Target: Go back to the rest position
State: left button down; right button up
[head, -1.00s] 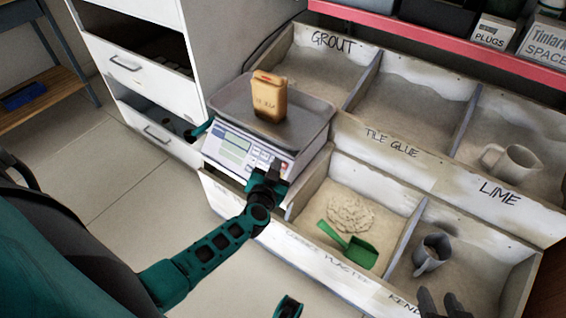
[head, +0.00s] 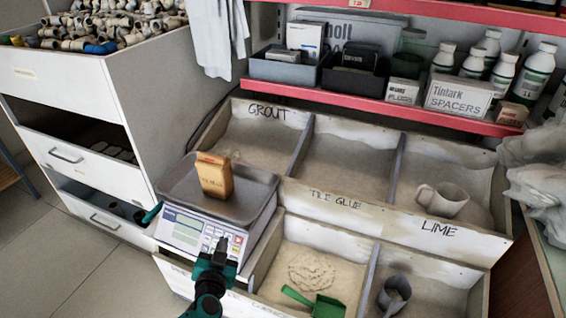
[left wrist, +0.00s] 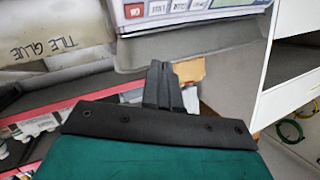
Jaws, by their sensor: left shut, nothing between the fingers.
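My left gripper (head: 222,246) is in front of the scale's keypad in the head view, its fingers together with nothing between them. In the left wrist view the shut fingers (left wrist: 161,85) show below the scale's keypad. The scale (head: 190,226) has a metal pan, and an orange-brown box (head: 214,176) stands upright on it. Whether the fingers touch the scale I cannot tell. My right gripper is not seen in the head view now.
Bins of powder marked grout, tile glue and lime (head: 440,229) lie right of the scale. A red shelf (head: 380,106) with bottles and boxes is behind. Drawers (head: 85,165) stand at left.

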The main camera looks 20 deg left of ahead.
pick_arm(q)
jog(key=shift+d+r, duration=0.1)
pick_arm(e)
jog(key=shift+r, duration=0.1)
pick_arm(q)
jog(key=s+d+r+m+g+h+p, duration=0.2)
jog(key=s+d+r+g+h+p, duration=0.2)
jog(key=s+d+r+p, duration=0.7)
jog(key=s+d+r+h, duration=0.1)
jog(key=s+r+h, duration=0.1)
jog(key=s+r, duration=0.1)
jog(key=shift+s+r+h+p, duration=0.3)
jog(key=shift+s+p, duration=0.1)
jog(key=shift+s, duration=0.2)
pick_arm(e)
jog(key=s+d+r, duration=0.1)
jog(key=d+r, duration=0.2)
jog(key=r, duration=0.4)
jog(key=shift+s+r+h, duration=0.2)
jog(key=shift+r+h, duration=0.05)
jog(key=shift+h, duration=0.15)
